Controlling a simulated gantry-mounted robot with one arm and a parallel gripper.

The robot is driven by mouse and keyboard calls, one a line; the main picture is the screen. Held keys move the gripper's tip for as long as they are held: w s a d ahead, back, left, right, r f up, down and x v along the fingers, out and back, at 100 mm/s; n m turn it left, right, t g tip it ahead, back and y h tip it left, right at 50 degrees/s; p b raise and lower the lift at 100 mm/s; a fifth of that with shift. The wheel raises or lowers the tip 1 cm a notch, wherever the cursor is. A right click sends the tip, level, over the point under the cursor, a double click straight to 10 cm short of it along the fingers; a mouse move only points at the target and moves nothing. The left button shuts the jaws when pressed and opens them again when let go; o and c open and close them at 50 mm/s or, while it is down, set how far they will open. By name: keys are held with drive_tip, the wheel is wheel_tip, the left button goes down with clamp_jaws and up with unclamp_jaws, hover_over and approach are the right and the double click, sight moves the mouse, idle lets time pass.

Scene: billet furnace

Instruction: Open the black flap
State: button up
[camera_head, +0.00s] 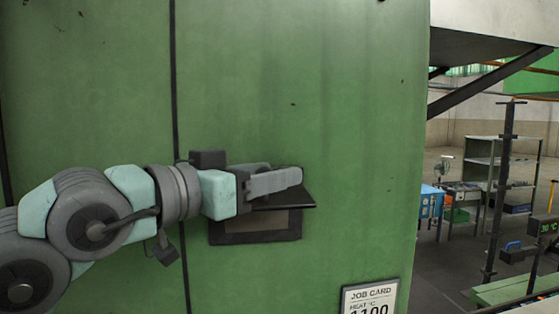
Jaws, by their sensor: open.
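The black flap (295,199) is on the green furnace wall, at the middle of the camera_head view. It stands out from the wall, tilted up above a dark-framed rectangular opening (256,225). The opening shows below it, brownish inside. My gripper (278,178) reaches in from the left, with its fingers pointing right, level with the flap's top edge. The near finger overlaps the flap in the picture and hides part of it. I cannot tell whether the finger touches the flap. The jaws are open, and I see nothing between them.
The green wall (350,120) fills most of the view. A white job card (370,298) hangs on it at lower right. Beyond its right edge are a dark post (497,190), shelves (505,165), a blue box (430,202) and a display (547,227).

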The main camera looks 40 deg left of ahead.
drive_tip(key=shift+w, duration=1.1)
clamp_jaws()
idle(0.7)
